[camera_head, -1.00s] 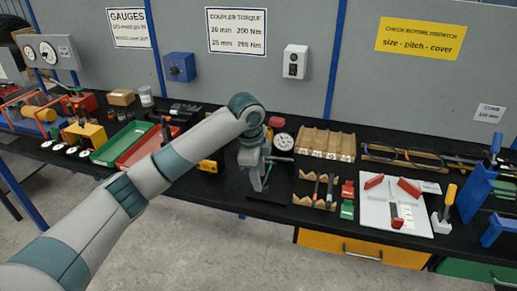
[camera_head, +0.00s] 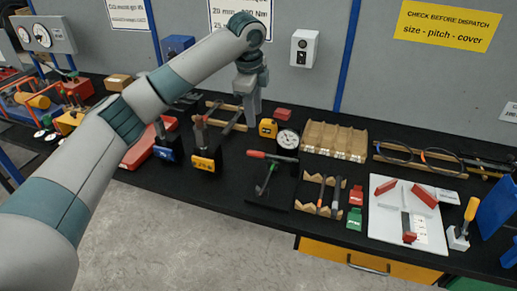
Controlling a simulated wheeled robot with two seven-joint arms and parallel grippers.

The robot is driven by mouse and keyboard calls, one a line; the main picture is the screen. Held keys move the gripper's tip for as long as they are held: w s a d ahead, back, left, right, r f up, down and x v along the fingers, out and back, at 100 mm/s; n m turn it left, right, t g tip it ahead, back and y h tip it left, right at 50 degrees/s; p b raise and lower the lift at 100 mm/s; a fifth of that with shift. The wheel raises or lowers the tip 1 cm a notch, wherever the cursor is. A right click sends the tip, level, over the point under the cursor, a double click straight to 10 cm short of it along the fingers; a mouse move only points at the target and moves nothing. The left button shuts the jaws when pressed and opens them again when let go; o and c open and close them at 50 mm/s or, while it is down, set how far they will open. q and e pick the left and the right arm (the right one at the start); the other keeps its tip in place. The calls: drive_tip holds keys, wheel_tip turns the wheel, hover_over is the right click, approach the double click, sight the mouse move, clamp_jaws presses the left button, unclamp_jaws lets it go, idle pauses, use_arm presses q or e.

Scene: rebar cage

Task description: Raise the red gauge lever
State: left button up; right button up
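The red-gripped lever (camera_head: 256,154) sits on a small dark gauge stand near the middle of the bench. Its bar lies roughly level, with the red grip at the left end, and a thin green-tipped arm hangs below it. A round white dial (camera_head: 288,138) shows just behind the lever. My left gripper (camera_head: 251,124) points down above the bench, behind and above the lever, and looks apart from it. Its fingers are too small and edge-on to tell whether they are open. My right gripper is out of view.
A yellow block (camera_head: 267,128) stands close to the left gripper. A yellow-based tool (camera_head: 207,160) stands left of the lever. A wooden rack (camera_head: 334,140) and a white board (camera_head: 410,210) lie to the right. Bare black bench surrounds the stand's front.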

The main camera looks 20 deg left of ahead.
sight(258, 153)
use_arm(q)
drive_tip(key=shift+w+f, duration=0.1)
drive_tip(key=shift+f, duration=0.1)
drive_tip(key=w+f+p, duration=0.1)
drive_tip(key=f, duration=0.4)
drive_tip(key=w+f+p, duration=0.1)
drive_tip(key=f+p, duration=0.1)
drive_tip(key=f, duration=0.3)
drive_tip(key=w+f+p, duration=0.1)
drive_tip(key=f, duration=0.4)
drive_tip(key=shift+f+p, duration=0.1)
drive_tip(key=shift+p, duration=0.3)
drive_tip(key=shift+w+f, duration=0.15)
drive_tip(key=shift+f, duration=0.65)
clamp_jaws()
